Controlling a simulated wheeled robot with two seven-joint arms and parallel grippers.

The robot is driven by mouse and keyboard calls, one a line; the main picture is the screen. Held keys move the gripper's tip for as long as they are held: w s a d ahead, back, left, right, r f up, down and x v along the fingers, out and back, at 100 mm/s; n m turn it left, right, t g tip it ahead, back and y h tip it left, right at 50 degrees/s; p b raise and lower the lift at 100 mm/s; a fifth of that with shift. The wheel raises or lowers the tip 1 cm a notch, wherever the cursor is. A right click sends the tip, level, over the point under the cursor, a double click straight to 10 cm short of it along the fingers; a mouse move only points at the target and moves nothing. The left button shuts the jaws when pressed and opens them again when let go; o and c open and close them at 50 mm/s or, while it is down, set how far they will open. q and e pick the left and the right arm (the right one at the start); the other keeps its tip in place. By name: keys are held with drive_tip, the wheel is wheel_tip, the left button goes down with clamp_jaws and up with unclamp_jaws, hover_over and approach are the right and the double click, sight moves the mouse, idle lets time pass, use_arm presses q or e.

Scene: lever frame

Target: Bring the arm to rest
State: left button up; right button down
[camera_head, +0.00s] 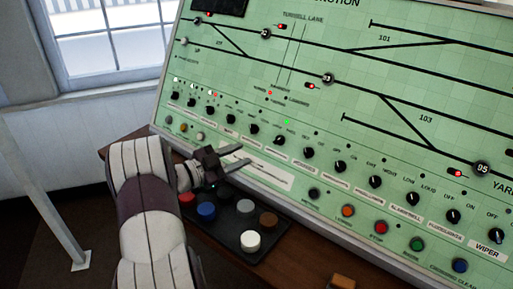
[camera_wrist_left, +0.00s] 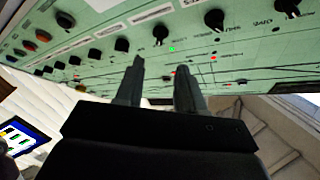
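My left arm comes in from the left in the head view. Its gripper (camera_head: 236,157) is in front of the lower left of the green control panel (camera_head: 300,100). The two fingers are apart with nothing between them. In the left wrist view the gripper (camera_wrist_left: 158,85) also shows two separate fingers pointing at the panel (camera_wrist_left: 100,28), which has black knobs and small lit lamps. I cannot tell whether a fingertip touches the panel. My right gripper is not in view.
A dark tray (camera_head: 225,225) with several coloured round buttons lies on the wooden desk (camera_head: 290,262) below the gripper. A white button (camera_head: 250,241) is at its near end. A small orange-brown block (camera_head: 341,282) is at the bottom edge. A window (camera_head: 105,40) is behind, left.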

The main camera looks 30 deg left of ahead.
use_arm(q)
drive_tip(key=shift+v, duration=0.8)
